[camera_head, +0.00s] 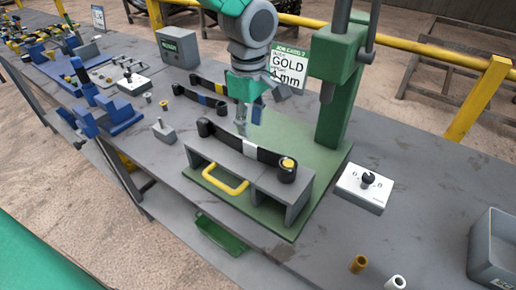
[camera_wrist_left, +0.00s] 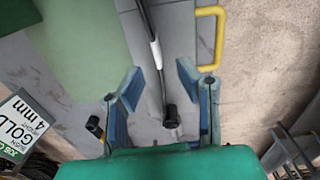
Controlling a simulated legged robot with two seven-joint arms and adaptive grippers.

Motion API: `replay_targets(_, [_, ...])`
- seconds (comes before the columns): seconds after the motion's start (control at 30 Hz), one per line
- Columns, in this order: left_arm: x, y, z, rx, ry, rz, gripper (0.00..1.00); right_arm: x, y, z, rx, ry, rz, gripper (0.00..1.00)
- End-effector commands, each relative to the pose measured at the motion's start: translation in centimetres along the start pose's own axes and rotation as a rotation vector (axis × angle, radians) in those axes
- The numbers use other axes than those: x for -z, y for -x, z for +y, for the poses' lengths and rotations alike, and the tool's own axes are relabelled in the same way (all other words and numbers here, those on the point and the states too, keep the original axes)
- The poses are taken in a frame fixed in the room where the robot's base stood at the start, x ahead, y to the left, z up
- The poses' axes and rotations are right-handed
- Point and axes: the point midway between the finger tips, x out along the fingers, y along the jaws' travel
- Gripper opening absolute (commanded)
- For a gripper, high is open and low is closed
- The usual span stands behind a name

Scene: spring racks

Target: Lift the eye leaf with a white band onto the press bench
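The dark eye leaf with a white band (camera_head: 249,148) lies lengthwise along the top of the grey press bench (camera_head: 237,164), which has a yellow handle (camera_head: 226,180). My left gripper (camera_head: 241,128) is just above the leaf, beside the white band. In the left wrist view its two blue fingers (camera_wrist_left: 159,70) are apart, with the leaf (camera_wrist_left: 157,82) running between them, touching neither visibly. The white band shows just ahead of the fingertips. My right gripper is not in view.
The green press column (camera_head: 341,105) stands behind right of the bench. Two other dark leaves, one with a blue band (camera_head: 219,89), lie behind. A job card (camera_head: 289,68) reads GOLD 4 mm. A dial box (camera_head: 364,187) and loose bushings (camera_head: 358,264) are at right.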

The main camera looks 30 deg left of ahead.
Motion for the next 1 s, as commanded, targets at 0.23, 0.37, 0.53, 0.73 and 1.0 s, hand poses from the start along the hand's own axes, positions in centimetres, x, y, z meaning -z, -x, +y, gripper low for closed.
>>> replay_targets(0.23, [0.3, -2.7, -0.1, 0.000, 0.001, -0.004, 0.30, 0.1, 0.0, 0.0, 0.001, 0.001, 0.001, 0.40])
replay_targets(0.37, [-0.4, -3.7, 0.1, 0.001, -0.001, -0.002, 0.30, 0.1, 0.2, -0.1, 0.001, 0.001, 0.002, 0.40])
replay_targets(0.53, [-1.4, -6.3, 0.6, 0.003, -0.001, 0.002, 0.30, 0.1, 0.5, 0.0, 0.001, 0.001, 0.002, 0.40])
replay_targets(0.73, [-1.3, -7.8, 0.6, -0.001, -0.001, 0.001, 0.30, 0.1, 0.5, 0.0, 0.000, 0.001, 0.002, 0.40])
replay_targets(1.0, [-0.7, -7.9, 0.5, -0.001, 0.000, -0.003, 0.06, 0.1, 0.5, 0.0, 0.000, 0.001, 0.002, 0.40])
